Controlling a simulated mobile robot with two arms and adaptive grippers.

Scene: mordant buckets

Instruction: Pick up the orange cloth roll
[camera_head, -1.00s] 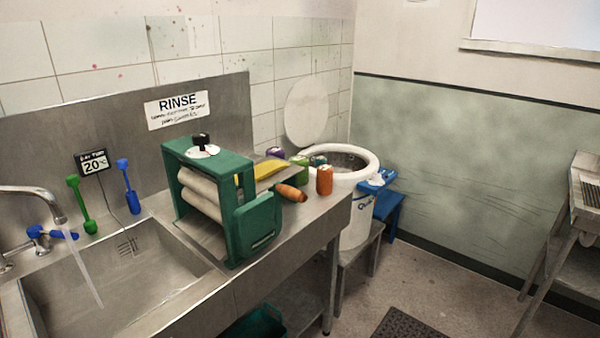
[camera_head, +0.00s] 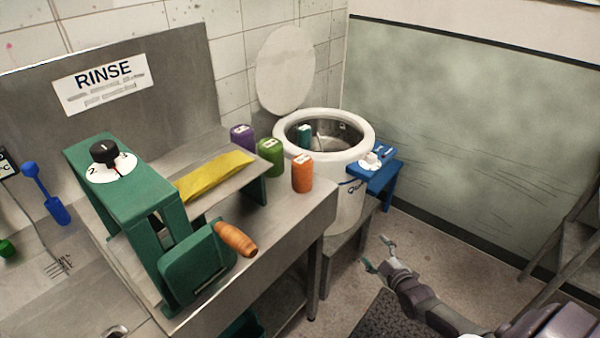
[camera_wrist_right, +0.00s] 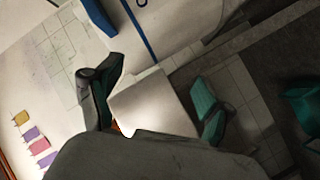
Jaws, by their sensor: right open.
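The orange cloth roll (camera_head: 302,175) stands upright near the right end of the steel counter, with a white label near its top. My right gripper (camera_head: 377,253) is to the right of the counter, over the floor, apart from the roll. Its two fingers are spread, and nothing shows between them. The right wrist view shows the same open gripper (camera_wrist_right: 152,100), with a pale surface beyond it. I cannot clearly make out the roll in that view. My left gripper is not in view.
A green roll (camera_head: 271,157) and a purple roll (camera_head: 241,138) stand left of the orange one. A green wringer (camera_head: 140,185) with an orange-brown handle (camera_head: 236,239) stands at the left.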

